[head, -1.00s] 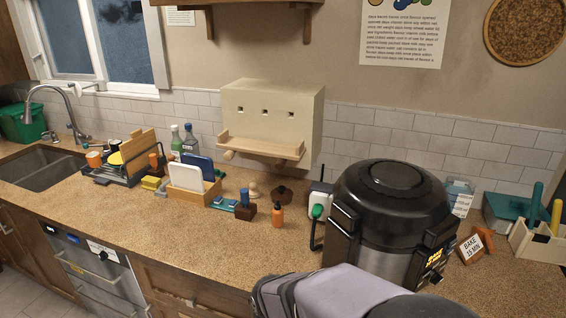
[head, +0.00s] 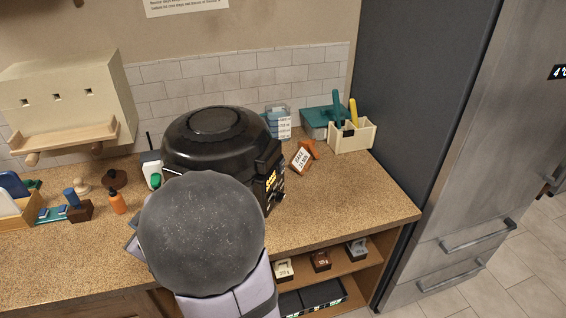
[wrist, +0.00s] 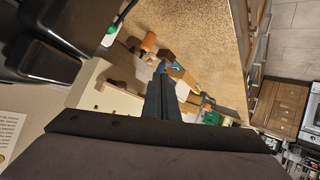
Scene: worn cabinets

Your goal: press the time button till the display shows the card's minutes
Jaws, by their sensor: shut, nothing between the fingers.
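The black cooker (head: 212,135) stands on the counter in the head view, and part of its dark body (wrist: 45,35) fills the upper left of the wrist view. Its lit yellow display (head: 271,183) is on the right-hand side, too small to read, and I cannot make out the time button. The white card (head: 302,158) with an orange backing leans just right of the cooker and appears to read "BAKE 15 MIN". My gripper (wrist: 162,78) shows in the wrist view with its fingers together and empty, over the counter. My arm hides it in the head view.
A cream box with a wooden ledge (head: 70,138) is at the left. A tool caddy (head: 352,137) is at the back right. The counter (head: 350,205) right of the card is clear, ending before the fridge (head: 410,100).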

